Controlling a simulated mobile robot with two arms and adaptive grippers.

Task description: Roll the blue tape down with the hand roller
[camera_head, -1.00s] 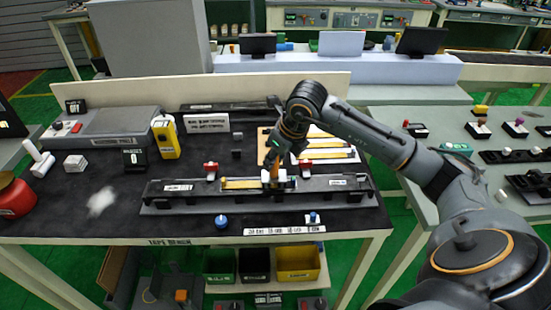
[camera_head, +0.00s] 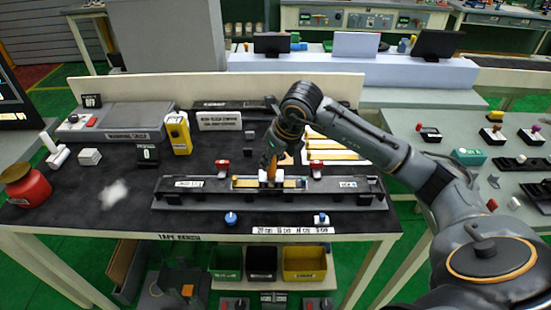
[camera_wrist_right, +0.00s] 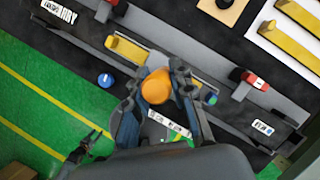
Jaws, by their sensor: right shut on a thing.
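My right gripper (camera_head: 271,168) is shut on an upright orange handle, which I take for the hand roller (camera_wrist_right: 156,86). It stands over the middle of a long dark fixture (camera_head: 210,199) on the bench. A yellow strip (camera_head: 244,183) lies in the fixture and shows on both sides of the gripper; it also shows in the right wrist view (camera_wrist_right: 126,51). A small blue-green piece (camera_wrist_right: 212,99) sits at the strip's right end; I cannot tell if it is the blue tape. The roller's lower end is hidden, so contact is unclear. My left gripper is not in view.
Two red clamps (camera_head: 223,168) (camera_head: 316,168) stand behind the fixture. A blue knob (camera_head: 231,218) is in front of it. A yellow device (camera_head: 178,134) and a red jar (camera_head: 27,186) are at left. Yellow strips (camera_head: 335,150) lie behind. The bench's front left is mostly clear.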

